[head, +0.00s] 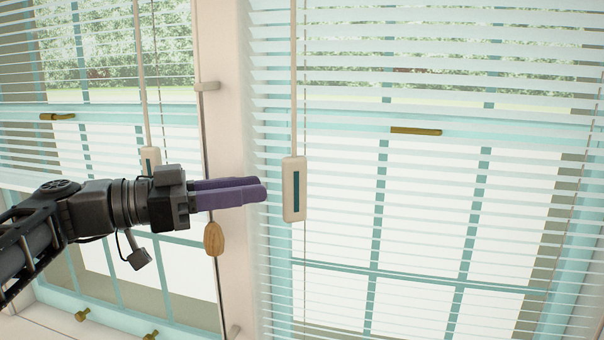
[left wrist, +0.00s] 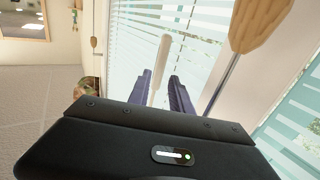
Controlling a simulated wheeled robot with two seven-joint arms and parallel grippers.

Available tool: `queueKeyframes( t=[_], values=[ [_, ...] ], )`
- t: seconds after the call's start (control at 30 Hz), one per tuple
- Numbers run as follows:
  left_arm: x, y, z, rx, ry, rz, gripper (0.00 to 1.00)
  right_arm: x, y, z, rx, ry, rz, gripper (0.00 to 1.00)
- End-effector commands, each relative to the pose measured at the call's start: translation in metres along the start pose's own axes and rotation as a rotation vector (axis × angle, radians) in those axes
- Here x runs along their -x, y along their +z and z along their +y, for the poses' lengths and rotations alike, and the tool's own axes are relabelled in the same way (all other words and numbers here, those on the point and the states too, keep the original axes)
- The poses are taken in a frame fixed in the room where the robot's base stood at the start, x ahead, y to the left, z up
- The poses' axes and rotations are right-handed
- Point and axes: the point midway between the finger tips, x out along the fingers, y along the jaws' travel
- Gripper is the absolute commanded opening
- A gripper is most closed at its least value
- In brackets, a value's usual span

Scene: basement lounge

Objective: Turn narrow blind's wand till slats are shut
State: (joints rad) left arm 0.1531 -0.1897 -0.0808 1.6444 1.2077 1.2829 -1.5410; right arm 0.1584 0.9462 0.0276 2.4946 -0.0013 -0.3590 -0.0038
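Two white slatted blinds hang here, a right blind (head: 450,215) and a left blind (head: 95,45); I cannot tell which is the narrow one. Both have gaps between slats, with the outside showing through. The right blind's wand ends in a pale handle with a teal stripe (head: 294,190). The left blind's wand handle (head: 149,160) is partly behind my arm. My left gripper (head: 266,190) points right, its purple fingertips just short of the right wand handle. In the left wrist view the fingers (left wrist: 161,80) are apart, with the white wand (left wrist: 163,52) showing between and beyond them. My right gripper is out of view.
A cord with a wooden tassel (head: 213,238) hangs by the white post (head: 228,130), close below my left gripper; the tassel also shows in the left wrist view (left wrist: 262,25). Brass handles (head: 415,131) sit on the window frames behind the blinds.

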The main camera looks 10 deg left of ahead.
Motion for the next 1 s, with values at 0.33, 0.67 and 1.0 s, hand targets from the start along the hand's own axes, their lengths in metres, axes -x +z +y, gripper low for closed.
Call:
queueKeyframes(
  t=[0.33, 0.67, 1.0],
  values=[
    [0.000, 0.000, 0.000, -0.001, 0.001, -0.001, 0.25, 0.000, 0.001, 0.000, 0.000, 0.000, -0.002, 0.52],
    [-0.028, -0.001, 0.001, 0.002, 0.003, -0.001, 0.25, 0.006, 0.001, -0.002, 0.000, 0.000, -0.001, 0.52],
    [-0.074, 0.000, 0.000, 0.002, 0.001, -0.001, 0.25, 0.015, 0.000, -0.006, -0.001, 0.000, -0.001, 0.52]
  ],
)
